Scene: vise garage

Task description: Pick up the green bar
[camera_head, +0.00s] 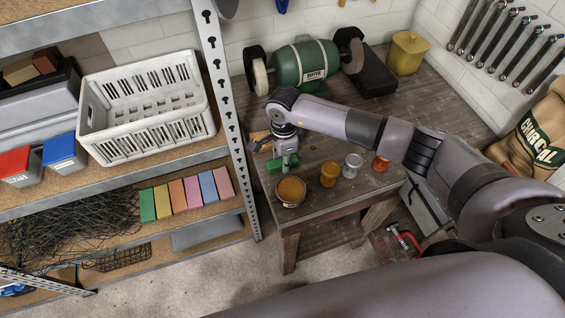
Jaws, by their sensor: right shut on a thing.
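My right gripper (285,163) points down over the left front part of the wooden workbench (340,130). It is shut on a green bar (274,166), whose ends show on both sides of the fingers. I cannot tell whether the bar touches the bench top. Another green bar (147,206) lies at the left end of a row of coloured bars on the lower shelf. My left gripper is not in view.
A bench grinder (305,63) stands behind. The metal shelf post (228,120) rises close on the left. A white crate (150,135) sits on the shelf.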

